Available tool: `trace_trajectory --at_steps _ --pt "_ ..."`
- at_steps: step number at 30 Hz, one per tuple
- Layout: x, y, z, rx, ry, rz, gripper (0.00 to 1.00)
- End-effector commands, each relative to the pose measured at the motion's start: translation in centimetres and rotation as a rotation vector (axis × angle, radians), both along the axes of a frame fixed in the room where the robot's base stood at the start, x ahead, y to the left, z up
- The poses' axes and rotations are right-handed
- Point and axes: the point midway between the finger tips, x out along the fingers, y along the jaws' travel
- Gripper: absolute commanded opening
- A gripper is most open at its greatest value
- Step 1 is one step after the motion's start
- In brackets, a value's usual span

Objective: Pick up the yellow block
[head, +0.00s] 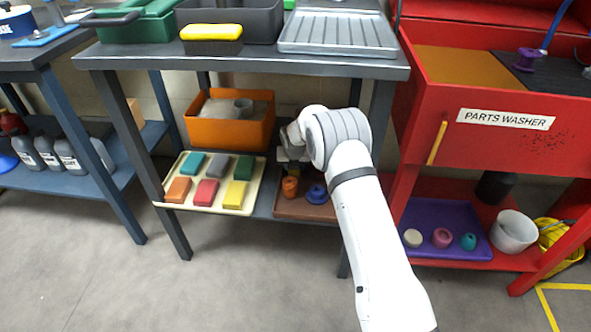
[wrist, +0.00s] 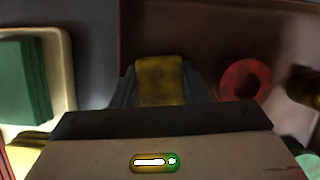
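The yellow block (head: 235,195) lies at the front right of a cream tray (head: 168,205) on the lower shelf. Its edge seems to show at the lower left of the wrist view (wrist: 30,139), partly hidden by my gripper. My gripper (head: 288,150) is over the brown tray (head: 310,211), to the right of the cream tray. In the wrist view my gripper's fingers (wrist: 161,90) flank a dark mustard-yellow piece (wrist: 160,75). I cannot tell whether they press on it.
Several other blocks, such as the green block (head: 244,167), share the cream tray. An orange piece (head: 290,187) and a blue piece (head: 316,194) are in the brown tray. An orange bin (head: 205,130) stands behind. Table legs and the tabletop (head: 250,65) bound the shelf.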

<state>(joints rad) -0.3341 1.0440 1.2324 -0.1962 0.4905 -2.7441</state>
Motion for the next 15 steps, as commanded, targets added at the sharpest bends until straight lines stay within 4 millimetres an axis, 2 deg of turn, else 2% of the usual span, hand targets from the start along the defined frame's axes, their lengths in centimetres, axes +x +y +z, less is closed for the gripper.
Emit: trace_trajectory --at_steps 1,8,15 --pt "0.0 -0.02 0.0 0.0 0.0 0.0 0.36" --pt "0.0 -0.06 0.0 0.0 0.001 -0.001 0.17" --pt "0.08 -0.06 0.22 0.001 -0.002 -0.002 0.17"
